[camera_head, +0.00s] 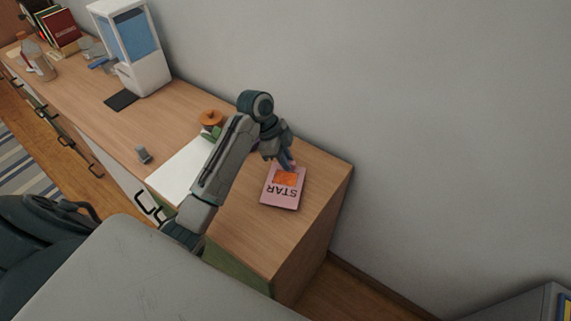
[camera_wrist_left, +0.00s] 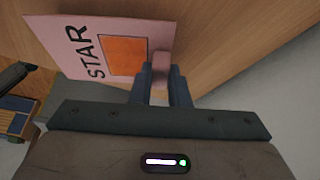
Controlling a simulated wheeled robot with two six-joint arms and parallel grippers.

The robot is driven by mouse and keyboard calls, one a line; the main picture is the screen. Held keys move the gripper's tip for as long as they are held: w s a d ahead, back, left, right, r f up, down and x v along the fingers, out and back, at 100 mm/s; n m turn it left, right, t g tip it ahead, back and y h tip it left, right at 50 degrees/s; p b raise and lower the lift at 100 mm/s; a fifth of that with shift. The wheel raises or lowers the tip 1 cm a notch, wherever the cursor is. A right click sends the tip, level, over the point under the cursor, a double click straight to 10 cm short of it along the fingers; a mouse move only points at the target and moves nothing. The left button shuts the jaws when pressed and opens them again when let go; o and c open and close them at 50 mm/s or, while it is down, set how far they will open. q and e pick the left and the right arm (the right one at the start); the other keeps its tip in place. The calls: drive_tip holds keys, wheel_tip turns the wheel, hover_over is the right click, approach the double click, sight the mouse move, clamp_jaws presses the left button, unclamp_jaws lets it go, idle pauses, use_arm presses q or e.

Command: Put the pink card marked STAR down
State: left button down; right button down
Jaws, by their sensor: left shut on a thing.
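The pink card marked STAR (camera_head: 284,191) has an orange square and black letters. It is over the bare right end of the wooden counter (camera_head: 240,239). My left gripper (camera_head: 290,164) is shut on the card's edge nearest the wall. In the left wrist view the two fingers (camera_wrist_left: 161,80) pinch a small pink tab at the edge of the card (camera_wrist_left: 70,45). The card looks nearly flat and close to the wood; I cannot tell whether it touches. My right gripper is not in view.
A white sheet (camera_head: 180,174) lies left of my left arm, with an orange lidded item (camera_head: 211,118) behind it. A small grey object (camera_head: 143,154), a dark mat (camera_head: 121,100) and a white blue-windowed machine (camera_head: 150,75) stand farther left. The counter ends just right of the card.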

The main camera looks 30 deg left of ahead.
use_arm(q)
wheel_tip(320, 180, down, 2)
drive_tip(key=shift+s+f+p, duration=0.1)
drive_tip(key=shift+f+p, duration=0.05)
drive_tip(key=shift+p, duration=0.2)
drive_tip(key=shift+f, duration=0.3)
drive_tip(key=c, duration=1.4)
unclamp_jaws()
drive_tip(key=shift+f, duration=0.1)
